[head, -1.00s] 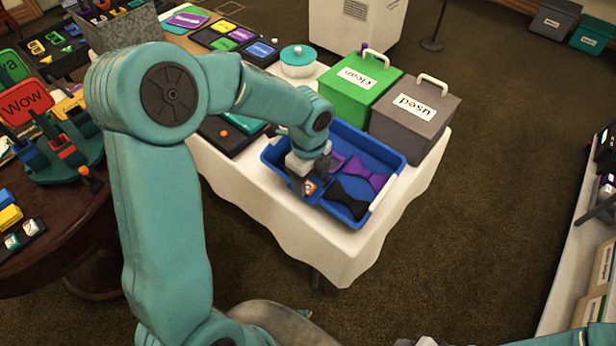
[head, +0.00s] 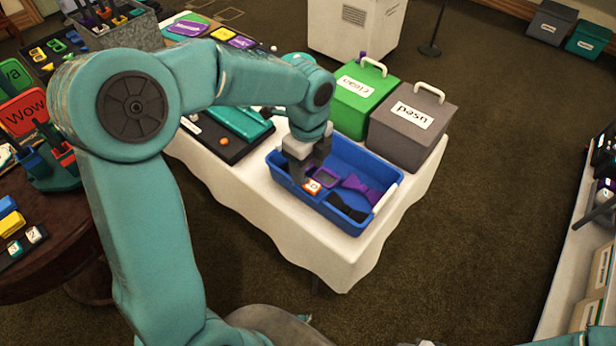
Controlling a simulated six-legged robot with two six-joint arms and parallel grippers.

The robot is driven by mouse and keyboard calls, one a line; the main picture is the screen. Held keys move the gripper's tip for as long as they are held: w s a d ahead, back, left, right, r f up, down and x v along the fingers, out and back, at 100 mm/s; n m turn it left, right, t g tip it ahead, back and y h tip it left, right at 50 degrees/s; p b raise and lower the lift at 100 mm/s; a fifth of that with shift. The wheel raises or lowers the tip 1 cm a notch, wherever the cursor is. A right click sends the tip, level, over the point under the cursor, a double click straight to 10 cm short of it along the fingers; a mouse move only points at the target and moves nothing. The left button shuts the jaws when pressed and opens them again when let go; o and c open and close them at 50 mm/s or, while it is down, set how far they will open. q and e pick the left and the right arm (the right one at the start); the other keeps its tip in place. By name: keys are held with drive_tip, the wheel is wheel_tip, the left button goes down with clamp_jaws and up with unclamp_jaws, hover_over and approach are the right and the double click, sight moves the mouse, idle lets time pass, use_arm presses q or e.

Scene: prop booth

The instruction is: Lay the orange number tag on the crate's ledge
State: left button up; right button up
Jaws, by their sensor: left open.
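The blue crate (head: 371,222) sits on the white-clothed table. My left gripper (head: 305,180) points down over its left part, and its jaws are open. The small orange number tag (head: 312,187), with a pale face, shows right beside the fingertips, at the crate's near left side. The fingers hide part of the place around it, and I cannot tell whether they touch it. My right gripper is out of the picture.
A purple bow tie (head: 361,188) and a black bow tie (head: 345,208) lie in the crate, beside a purple frame-like piece (head: 325,177). A black tray (head: 222,140) lies to the left.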

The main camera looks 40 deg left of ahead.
use_arm(q)
wheel_tip(320, 180, up, 6)
drive_tip(key=shift+f, duration=0.25)
drive_tip(key=shift+s+f, duration=0.1)
idle(0.4)
